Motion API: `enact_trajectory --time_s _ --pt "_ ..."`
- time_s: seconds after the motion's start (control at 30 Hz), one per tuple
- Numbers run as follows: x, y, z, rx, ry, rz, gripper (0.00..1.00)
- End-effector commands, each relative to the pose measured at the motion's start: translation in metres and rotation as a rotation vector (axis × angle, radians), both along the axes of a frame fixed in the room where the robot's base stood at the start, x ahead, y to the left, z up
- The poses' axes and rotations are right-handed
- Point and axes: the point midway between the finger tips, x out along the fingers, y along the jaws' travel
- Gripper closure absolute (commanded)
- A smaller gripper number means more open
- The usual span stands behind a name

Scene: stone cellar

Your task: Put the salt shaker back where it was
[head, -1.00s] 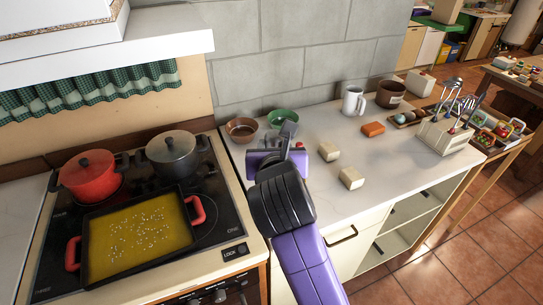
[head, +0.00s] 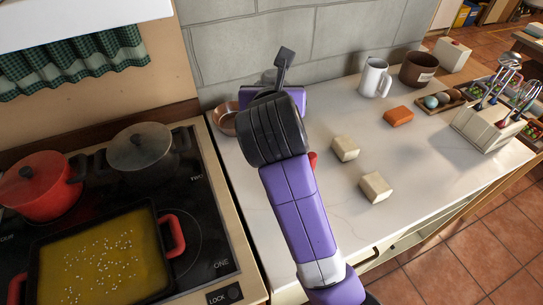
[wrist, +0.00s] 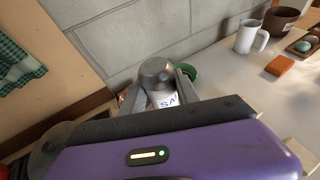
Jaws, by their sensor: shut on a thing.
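The salt shaker (wrist: 157,72) has a grey domed top and a white body with blue letters, partly readable as "SA". It is upright or nearly so between the two fingers of my gripper (wrist: 158,88), which is shut on it. In the head view my purple and black arm hides most of the gripper and the shaker. They are over the back left of the white counter (head: 325,215), near the stone wall. Whether the shaker's base touches the counter is hidden.
A copper bowl (head: 224,120) is left of my gripper, and a green bowl (wrist: 188,72) is just behind the shaker. Two cream blocks (head: 345,149), (head: 376,187), an orange block (head: 398,116), a white mug (head: 374,77) and a brown pot (head: 418,69) stand to the right. The stove is left.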

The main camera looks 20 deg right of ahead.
Motion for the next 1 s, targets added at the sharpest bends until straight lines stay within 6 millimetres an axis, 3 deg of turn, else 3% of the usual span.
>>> enact_trajectory --time_s 0.17,0.7,1.0 --pt "0.0 0.001 -0.018 -0.001 0.003 0.002 1.0" --pt "-0.001 0.001 -0.141 -0.002 0.003 0.002 1.0" --pt "0.0 0.0 -0.166 -0.001 -0.001 0.001 1.0"
